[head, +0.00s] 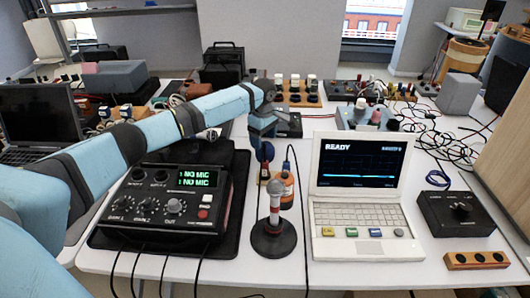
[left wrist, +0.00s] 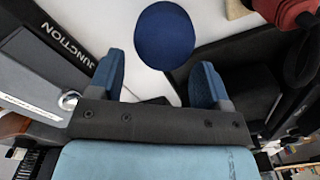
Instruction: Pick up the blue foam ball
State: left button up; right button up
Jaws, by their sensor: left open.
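The blue foam ball (left wrist: 165,36) is round and dark blue in the left wrist view, at the top centre over a white surface. My left gripper (left wrist: 160,66) is open, with one blue finger on each side and nothing between them. The ball shows just beyond the fingertips, roughly in line with the gap; whether it touches them I cannot tell. In the head view my left gripper (head: 263,146) points down behind the microphone stand, and I cannot make out the ball there for certain. My right gripper is in neither view.
A microphone on a round black base (head: 273,240) and an orange bottle (head: 286,190) stand close by. A black mixer (head: 170,205) is at left, a white laptop (head: 360,190) at right. Cables and several devices crowd the back of the white table.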

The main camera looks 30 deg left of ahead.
aim_at(264, 144)
pick_arm(q)
jog(key=f, duration=0.2)
jog(key=f+b, duration=0.1)
jog(key=f, duration=0.2)
jog(key=shift+s+d+b, duration=0.2)
jog(key=shift+b, duration=0.1)
jog(key=c, duration=0.6)
jog(key=shift+r, duration=0.15)
